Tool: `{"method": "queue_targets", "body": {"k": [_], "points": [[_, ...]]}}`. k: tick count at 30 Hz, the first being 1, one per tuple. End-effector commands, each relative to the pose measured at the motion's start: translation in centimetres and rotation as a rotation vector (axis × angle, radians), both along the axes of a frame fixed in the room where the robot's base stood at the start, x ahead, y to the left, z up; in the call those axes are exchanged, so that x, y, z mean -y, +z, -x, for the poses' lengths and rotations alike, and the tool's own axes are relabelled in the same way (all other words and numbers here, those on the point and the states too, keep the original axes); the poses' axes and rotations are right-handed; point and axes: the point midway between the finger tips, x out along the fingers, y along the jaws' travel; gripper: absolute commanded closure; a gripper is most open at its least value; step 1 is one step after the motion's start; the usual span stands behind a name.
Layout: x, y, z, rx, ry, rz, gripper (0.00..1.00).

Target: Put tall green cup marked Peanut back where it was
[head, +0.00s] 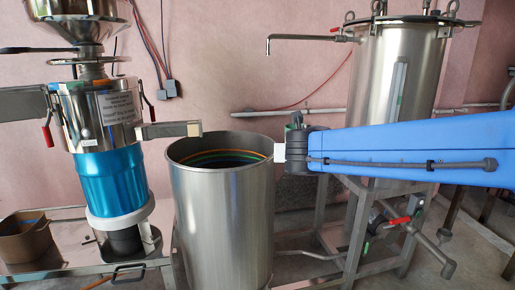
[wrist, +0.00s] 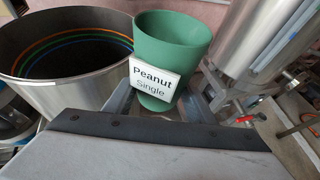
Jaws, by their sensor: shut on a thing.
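The tall green cup (wrist: 170,38) stands upright in my gripper (wrist: 158,103) in the wrist view. Its white label (wrist: 156,80) reads "Peanut Single" and faces the camera. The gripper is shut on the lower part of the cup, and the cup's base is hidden. In the head view my gripper (head: 296,146) is at the end of the blue arm, just right of the large steel pot's rim. The cup is mostly hidden there by the gripper and arm.
The open steel pot (head: 222,215), with coloured rings inside, stands beside the gripper. A tall steel tank (head: 392,85) on a frame is behind the arm. A blue grinder (head: 108,185) stands left, with a brown bin (head: 27,240) at far left.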

Motion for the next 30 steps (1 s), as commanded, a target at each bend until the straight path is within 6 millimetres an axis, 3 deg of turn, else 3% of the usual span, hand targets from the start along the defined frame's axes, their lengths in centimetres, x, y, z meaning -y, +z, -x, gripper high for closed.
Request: {"method": "queue_targets", "body": {"k": [1, 6, 18, 30], "points": [[0.9, -2.1, -0.8, -0.006, -0.01, 0.006, 0.77], [3.0, -7.3, -2.8, -0.006, -0.037, 0.004, 0.77], [7.7, -18.7, -7.2, -0.006, -0.095, 0.005, 0.77], [11.8, -28.6, -11.1, -0.003, -0.144, 0.003, 0.77]]}}
